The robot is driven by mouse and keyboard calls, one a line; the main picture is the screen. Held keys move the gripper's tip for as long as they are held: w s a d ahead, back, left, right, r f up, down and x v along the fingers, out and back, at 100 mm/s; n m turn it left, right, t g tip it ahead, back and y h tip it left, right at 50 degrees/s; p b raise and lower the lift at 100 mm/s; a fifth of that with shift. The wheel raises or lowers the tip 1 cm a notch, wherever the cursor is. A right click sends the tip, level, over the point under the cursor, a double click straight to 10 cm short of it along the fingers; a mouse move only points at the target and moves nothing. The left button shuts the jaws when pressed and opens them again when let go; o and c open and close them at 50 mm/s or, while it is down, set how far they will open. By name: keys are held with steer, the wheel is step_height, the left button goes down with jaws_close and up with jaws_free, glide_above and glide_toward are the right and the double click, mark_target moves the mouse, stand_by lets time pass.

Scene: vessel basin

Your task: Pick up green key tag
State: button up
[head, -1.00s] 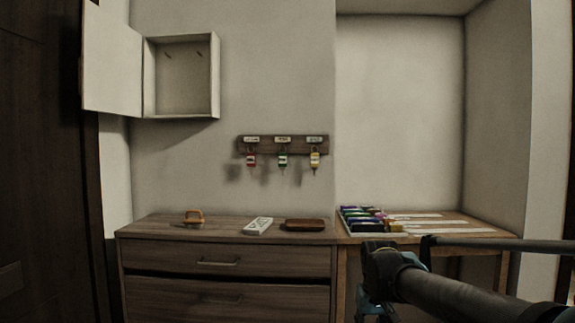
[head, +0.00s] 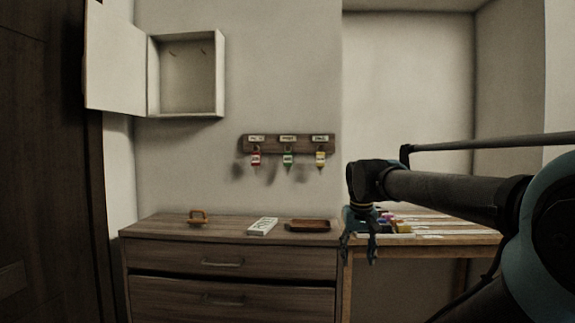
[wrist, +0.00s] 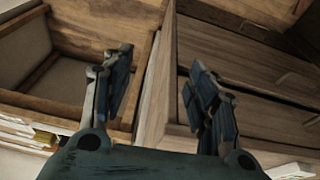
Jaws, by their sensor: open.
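The green key tag (head: 288,160) hangs from the middle hook of the wooden key rack (head: 262,145) on the wall in the head view. A red tag (head: 256,158) hangs to its left and a yellow tag (head: 320,159) to its right. My gripper (head: 358,258) is to the right of and below the tags, pointing down near the right end of the dresser. It is open and empty; its two fingers stand apart in the wrist view (wrist: 162,95). No tag shows in the wrist view.
Colourful items lie on the desk (head: 450,239) at right, partly behind my arm. An open wall cabinet (head: 187,75) is upper left. The wall around the rack is clear.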

steer(key=w+a+r, duration=0.4)
steer(key=w+r, duration=0.3)
steer(key=r, duration=0.5)
steer(key=w+a+r, duration=0.4)
steer(key=w+r, duration=0.4)
steer(key=r, duration=0.4)
steer(key=w+a+r+t, duration=0.1)
steer(key=w+a+r, duration=0.4)
steer(key=a+r, duration=0.3)
steer(key=w+a+r+t, duration=0.1)
steer(key=w+a+r, duration=0.45)
steer(key=r, duration=0.45)
glide_above(288, 166)
steer(key=s, duration=0.1)
step_height(288, 166, down, 11)
steer(key=shift+x, duration=2.55)
steer(key=shift+a, duration=0.1)
steer(key=shift+c, duration=0.5)
steer(key=c, duration=1)
